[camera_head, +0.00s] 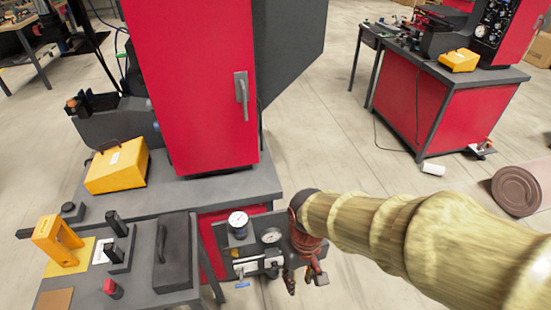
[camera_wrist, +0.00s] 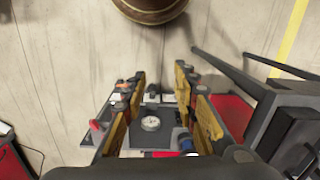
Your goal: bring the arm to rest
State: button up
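My arm (camera_head: 400,230) reaches in from the right side of the head view, with a wood-like surface. My gripper (camera_head: 306,279) hangs at its end, beside a small panel with gauges (camera_head: 258,268) and in front of the red cabinet (camera_head: 200,85). In the wrist view my gripper (camera_wrist: 160,80) shows two yellow and dark fingers spread apart. Nothing is held between them. A round gauge (camera_wrist: 151,123) shows beyond the gap between the fingers. I cannot tell the exact distance from the fingers to the panel.
A grey workbench (camera_head: 75,292) with a yellow clamp-like fixture (camera_head: 58,240) and a black case (camera_head: 173,252) is at the lower left. A yellow box (camera_head: 117,165) sits behind it. Another red-sided bench (camera_head: 445,115) stands at the upper right. Open floor (camera_head: 320,150) lies between.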

jog(key=s+d+r+m+t+p, duration=0.1)
jog(key=d+r+m+t, duration=0.1)
jog(key=d+r, duration=0.4)
jog(key=s+d+r+m+t+p, duration=0.1)
jog(key=d+r+t, duration=0.3)
jog(key=r, duration=1)
jog(key=d+m, duration=0.1)
jog(key=d, duration=0.2)
jog(key=shift+s+r, duration=0.15)
jog(key=shift+s, duration=0.2)
